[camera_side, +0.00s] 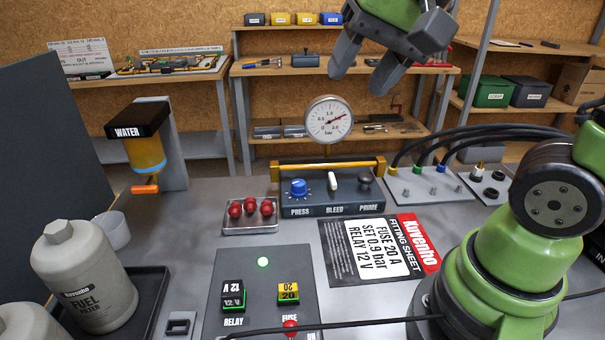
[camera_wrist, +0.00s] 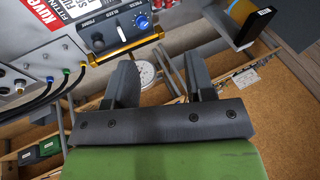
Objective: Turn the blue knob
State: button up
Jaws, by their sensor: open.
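The blue knob (camera_side: 298,187) sits on the left of a dark control box (camera_side: 330,203), above the label PRESS. A white BLEED lever (camera_side: 333,180) and a dark PRIME knob (camera_side: 365,175) are beside it. In the wrist view the blue knob (camera_wrist: 142,21) is at the top, beyond my fingers. My gripper (camera_side: 368,85) is open and empty, high above the bench and well away from the knob. In the wrist view my gripper (camera_wrist: 160,80) shows both fingers apart with nothing between them. A round pressure gauge (camera_side: 329,119) stands behind the box.
A yellow bar (camera_side: 327,164) runs along the box's back edge. A tray of red balls (camera_side: 250,213) lies left of the box. A fitting sheet (camera_side: 380,249) lies in front. Black hoses (camera_side: 450,134) run to a plate at right. A water dispenser (camera_side: 148,150) stands at left.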

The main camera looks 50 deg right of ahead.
jog(key=w+d+f+m+g, duration=0.35)
jog(key=w+f+m, duration=0.25)
jog(key=w, duration=0.5)
jog(key=m+g+h, duration=0.1)
jog(key=m+g, duration=0.1)
jog(key=m, duration=0.4)
send_over(299, 182)
notch_tip(299, 182, down, 13)
jog(key=shift+r, duration=0.15)
notch_tip(299, 182, down, 10)
jog(key=shift+f, duration=0.1)
jog(key=shift+w, duration=0.1)
jog(key=c, duration=0.6)
jog(key=shift+c, duration=0.2)
